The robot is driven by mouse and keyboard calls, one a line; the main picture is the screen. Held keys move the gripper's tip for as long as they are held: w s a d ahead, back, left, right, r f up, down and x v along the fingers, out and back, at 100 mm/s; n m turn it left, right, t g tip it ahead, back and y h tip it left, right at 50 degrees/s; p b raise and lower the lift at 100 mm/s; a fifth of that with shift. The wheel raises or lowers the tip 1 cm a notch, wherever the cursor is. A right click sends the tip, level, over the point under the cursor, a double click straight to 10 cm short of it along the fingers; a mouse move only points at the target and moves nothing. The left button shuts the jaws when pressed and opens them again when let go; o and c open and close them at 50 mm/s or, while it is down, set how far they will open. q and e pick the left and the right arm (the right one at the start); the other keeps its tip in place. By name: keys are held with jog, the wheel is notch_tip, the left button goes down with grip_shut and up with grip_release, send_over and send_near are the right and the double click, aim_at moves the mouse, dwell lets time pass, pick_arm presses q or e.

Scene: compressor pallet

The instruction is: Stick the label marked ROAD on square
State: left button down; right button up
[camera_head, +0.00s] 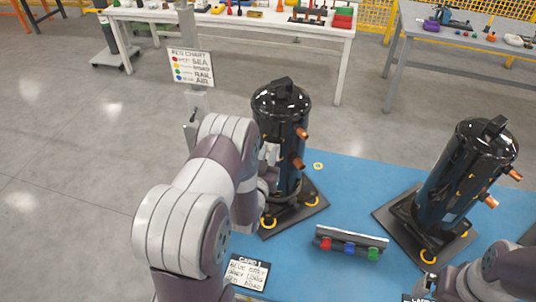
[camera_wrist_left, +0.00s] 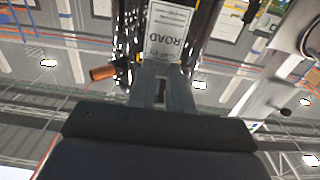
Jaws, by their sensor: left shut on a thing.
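The white label marked ROAD (camera_wrist_left: 168,32) appears upside down in the left wrist view, in front of the black, glossy left compressor (camera_head: 280,108). My left gripper (camera_wrist_left: 161,92) is shut on the label's near edge. In the head view this gripper (camera_head: 268,172) is at the left compressor's left side, partly hidden by my own arm. The label lies close against the compressor's face; I cannot tell whether it is fully flat and square. The compressor stands upright on a dark base plate with copper stubs at its right. My right gripper (camera_head: 426,287) is at the bottom right edge, its jaws unclear.
A second black compressor (camera_head: 460,178) stands on the right of the blue pallet top (camera_head: 345,190). A rack (camera_head: 350,240) with red, blue and green pieces sits between them in front. A card (camera_head: 247,272) lies at the front. A colour chart (camera_head: 191,67) stands behind left.

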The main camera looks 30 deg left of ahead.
pick_arm(q)
jog(key=shift+w+a+b, duration=0.2)
jog(key=shift+w+b, duration=0.1)
jog(key=shift+w, duration=0.4)
dwell(0.6)
jog(key=c, duration=1)
grip_release()
jog(key=shift+f, duration=0.1)
